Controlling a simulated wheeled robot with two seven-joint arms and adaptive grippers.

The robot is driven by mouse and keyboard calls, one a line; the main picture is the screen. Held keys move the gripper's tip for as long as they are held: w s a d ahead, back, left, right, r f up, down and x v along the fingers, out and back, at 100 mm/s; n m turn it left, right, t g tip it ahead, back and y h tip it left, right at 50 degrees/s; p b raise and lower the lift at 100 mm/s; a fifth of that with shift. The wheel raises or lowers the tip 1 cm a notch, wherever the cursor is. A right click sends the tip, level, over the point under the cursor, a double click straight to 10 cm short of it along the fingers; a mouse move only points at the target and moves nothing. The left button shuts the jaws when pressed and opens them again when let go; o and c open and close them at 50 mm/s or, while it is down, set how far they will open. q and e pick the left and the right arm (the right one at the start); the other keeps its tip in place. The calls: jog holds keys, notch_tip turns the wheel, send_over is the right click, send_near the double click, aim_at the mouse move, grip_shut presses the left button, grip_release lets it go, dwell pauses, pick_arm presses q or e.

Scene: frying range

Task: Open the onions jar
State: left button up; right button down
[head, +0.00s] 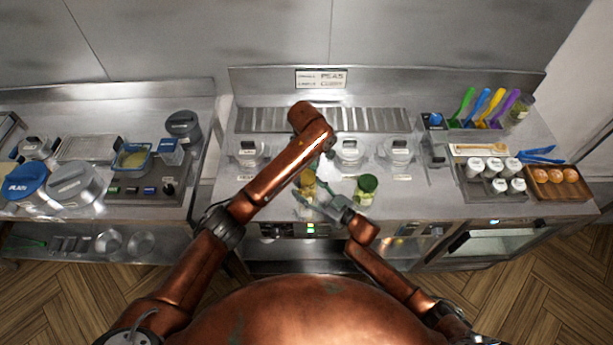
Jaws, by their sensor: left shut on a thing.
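A small jar with yellowish-brown contents (307,187) stands near the front edge of the middle counter. It looks like the onions jar, but no label is readable. My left arm reaches over from the left and bends down to it. My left gripper (318,171) is shut on this jar, partly hidden by my forearm; whether it grips lid or body cannot be told. My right gripper (326,205) is low at the jar's front right side, close to it. Its fingers are too small to read. A second jar with a green lid (366,187) stands upright to the right.
Several lidded steel containers (349,151) line the counter behind. At right are a rack of white-capped shakers (494,168), a wooden tray (570,190) and coloured utensils (483,107). At left are pots and tubs (75,185). Some bare counter lies right of the green-lidded jar.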

aim_at(306, 177)
pick_arm(q)
jog(key=shift+r, duration=0.35)
jog(key=shift+s, duration=0.1)
jog(key=shift+r, duration=2)
pick_arm(e)
jog(key=c, duration=0.7)
grip_release()
jog(key=shift+o, duration=0.2)
